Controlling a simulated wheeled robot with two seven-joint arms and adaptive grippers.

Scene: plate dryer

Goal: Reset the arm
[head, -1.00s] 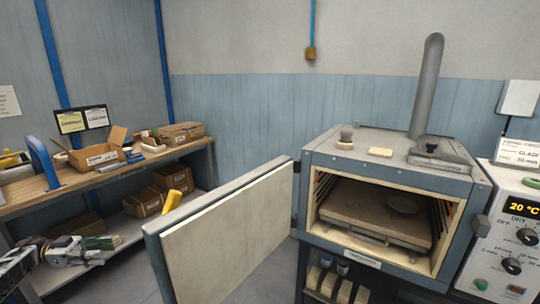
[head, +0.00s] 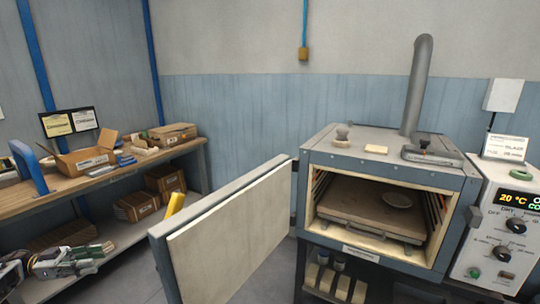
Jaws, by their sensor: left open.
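My left gripper (head: 96,252) is at the lower left edge, in front of the lower shelf of the workbench. It is open with nothing seen between its fingers. My right gripper is not in view. The dryer (head: 388,200) stands at the right with its door (head: 228,236) swung wide open to the left. Inside, a small pale plate (head: 397,200) lies on a brown shelf slab (head: 365,207). The left gripper is well apart from both the door and the plate.
A workbench (head: 60,195) with cardboard boxes (head: 88,160) runs along the left wall. A yellow object (head: 175,204) stands near its lower shelf. The control panel (head: 508,230) at the far right reads 20 °C. Open floor lies between bench and door.

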